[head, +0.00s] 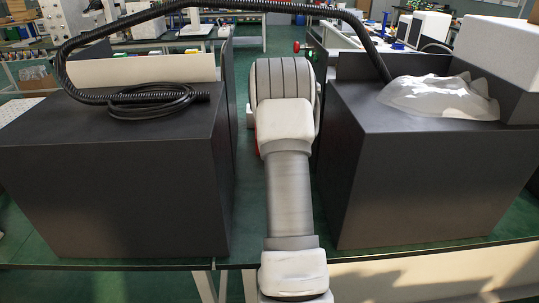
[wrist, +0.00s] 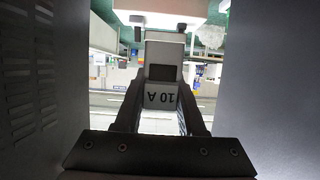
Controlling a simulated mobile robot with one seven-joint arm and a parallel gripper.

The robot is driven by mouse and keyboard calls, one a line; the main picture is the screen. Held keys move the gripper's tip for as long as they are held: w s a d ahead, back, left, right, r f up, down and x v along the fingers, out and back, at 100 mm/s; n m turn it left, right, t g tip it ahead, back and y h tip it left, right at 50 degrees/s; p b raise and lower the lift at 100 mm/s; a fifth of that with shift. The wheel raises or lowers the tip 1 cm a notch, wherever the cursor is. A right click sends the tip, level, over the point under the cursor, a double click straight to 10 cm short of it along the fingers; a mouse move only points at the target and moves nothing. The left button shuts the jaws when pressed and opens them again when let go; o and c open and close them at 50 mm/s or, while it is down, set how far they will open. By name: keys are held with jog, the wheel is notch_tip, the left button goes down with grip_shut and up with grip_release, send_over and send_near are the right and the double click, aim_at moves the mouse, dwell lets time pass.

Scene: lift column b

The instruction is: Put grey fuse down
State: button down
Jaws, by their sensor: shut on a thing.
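The grey fuse (wrist: 160,97) shows in the wrist view as a light grey block with "10 A" printed upside down on its near face and a dark patch above the print. My gripper (wrist: 160,112) is shut on it, with one dark finger on each side. In the head view my arm reaches forward between two dark boxes, and its own links hide the gripper and the fuse. I see no surface touching the fuse, though its far end is hard to make out.
The left dark box (head: 110,180) carries a coiled black hose (head: 155,101). In the wrist view dark walls, the left one slotted (wrist: 30,85), flank my gripper closely.

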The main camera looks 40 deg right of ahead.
notch_tip(320, 180, down, 14)
jog(key=b, duration=0.6)
jog(key=shift+f, duration=0.1)
jog(key=shift+f, duration=0.15)
jog(key=c, duration=0.5)
grip_release()
